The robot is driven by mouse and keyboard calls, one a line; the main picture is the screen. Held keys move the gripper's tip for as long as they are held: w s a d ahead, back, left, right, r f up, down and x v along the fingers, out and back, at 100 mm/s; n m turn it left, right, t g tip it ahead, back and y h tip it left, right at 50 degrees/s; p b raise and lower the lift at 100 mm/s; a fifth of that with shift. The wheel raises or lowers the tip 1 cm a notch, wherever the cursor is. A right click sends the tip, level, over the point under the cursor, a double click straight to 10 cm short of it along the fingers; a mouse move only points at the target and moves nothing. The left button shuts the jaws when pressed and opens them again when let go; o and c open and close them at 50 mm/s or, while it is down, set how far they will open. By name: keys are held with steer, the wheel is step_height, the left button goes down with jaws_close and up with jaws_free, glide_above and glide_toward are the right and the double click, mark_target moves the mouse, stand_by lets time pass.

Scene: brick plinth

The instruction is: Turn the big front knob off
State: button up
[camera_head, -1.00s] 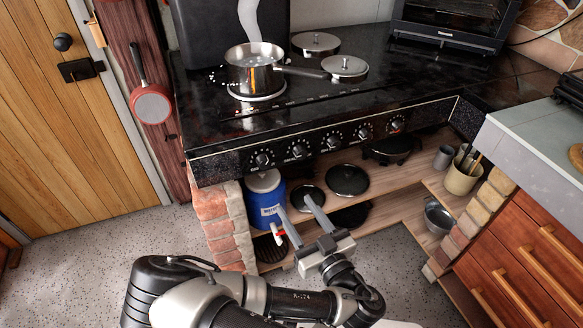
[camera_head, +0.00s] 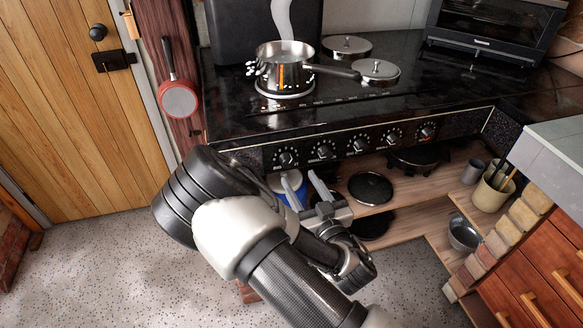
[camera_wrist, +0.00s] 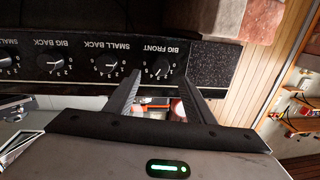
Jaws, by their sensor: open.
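The big front knob (camera_wrist: 160,68) is black with white marks and sits under its upside-down "BIG FRONT" label in the wrist view. In the head view it is the leftmost knob (camera_head: 285,158) on the cooker's front panel. Its exact pointer setting is too small to read. My gripper (camera_head: 305,177) is open and empty, just below and in front of the panel. In the wrist view my gripper (camera_wrist: 159,78) has its two fingers on either side of the knob. I cannot tell whether they touch it.
A steaming pot (camera_head: 280,74) stands on the black cooker top (camera_head: 400,95), handle to the right. Below the panel are wooden shelves (camera_head: 405,215) with burner plates (camera_head: 370,188) and a partly hidden blue container (camera_head: 286,200). Drawers (camera_head: 545,255) stand at right; speckled floor is open at left.

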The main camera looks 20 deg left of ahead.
mark_target(290, 163)
steer(key=x, duration=0.7)
steer(key=shift+b, duration=0.3)
steer(key=c, duration=1.1)
steer(key=shift+o, duration=0.2)
